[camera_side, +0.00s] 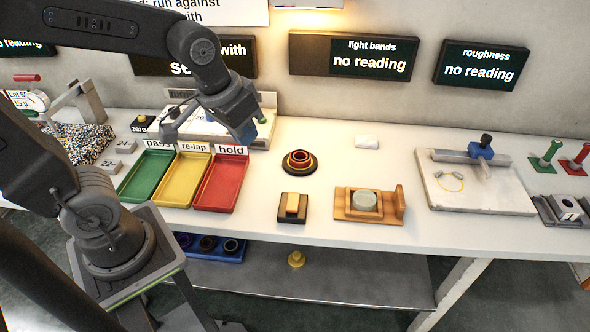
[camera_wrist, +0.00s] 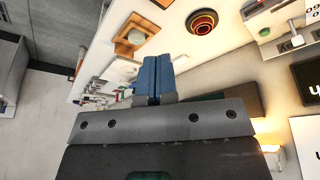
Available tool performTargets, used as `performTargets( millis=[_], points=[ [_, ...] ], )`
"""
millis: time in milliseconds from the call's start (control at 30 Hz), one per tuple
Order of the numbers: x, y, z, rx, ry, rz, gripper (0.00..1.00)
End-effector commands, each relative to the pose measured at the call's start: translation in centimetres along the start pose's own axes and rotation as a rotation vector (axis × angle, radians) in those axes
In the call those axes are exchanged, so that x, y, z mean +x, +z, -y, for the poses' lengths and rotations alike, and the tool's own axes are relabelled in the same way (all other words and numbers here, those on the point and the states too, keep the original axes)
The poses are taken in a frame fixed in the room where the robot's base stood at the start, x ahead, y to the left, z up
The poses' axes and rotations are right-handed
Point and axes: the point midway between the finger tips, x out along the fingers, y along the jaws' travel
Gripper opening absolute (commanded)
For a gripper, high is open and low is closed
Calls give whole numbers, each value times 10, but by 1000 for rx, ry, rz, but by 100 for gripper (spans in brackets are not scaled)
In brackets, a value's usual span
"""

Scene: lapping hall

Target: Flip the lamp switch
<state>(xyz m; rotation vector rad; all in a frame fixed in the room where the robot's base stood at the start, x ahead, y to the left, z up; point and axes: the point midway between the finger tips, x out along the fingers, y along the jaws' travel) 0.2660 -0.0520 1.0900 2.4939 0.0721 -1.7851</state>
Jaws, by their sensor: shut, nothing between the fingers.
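A small dark block with a pale tan piece on top (camera_side: 293,207) sits near the table's front edge; it may be the lamp switch, but I cannot tell for sure. Warm light glows on the wall above the light bands display (camera_side: 353,56), and the lamp itself is not clear. My gripper (camera_side: 247,133) hangs over the back of the table, above and behind the red tray, to the left of the dark block and apart from it. Its blue fingers (camera_wrist: 157,78) are together and empty in the wrist view.
Green (camera_side: 147,177), yellow (camera_side: 181,180) and red (camera_side: 221,184) trays stand left of centre. A ringed round piece (camera_side: 299,162), a wooden holder (camera_side: 389,216) with a grey disc (camera_side: 365,201), and a pale plate (camera_side: 500,198) stand rightward. Bare table lies between them.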

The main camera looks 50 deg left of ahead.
Motion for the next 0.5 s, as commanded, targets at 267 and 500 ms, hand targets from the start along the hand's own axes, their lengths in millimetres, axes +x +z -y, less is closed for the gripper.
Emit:
performTargets(
  millis=[267,500],
  points=[
    [-45,40,7,72,3,-139,0],
    [-51,49,8,89,2,-163,0]
  ],
)
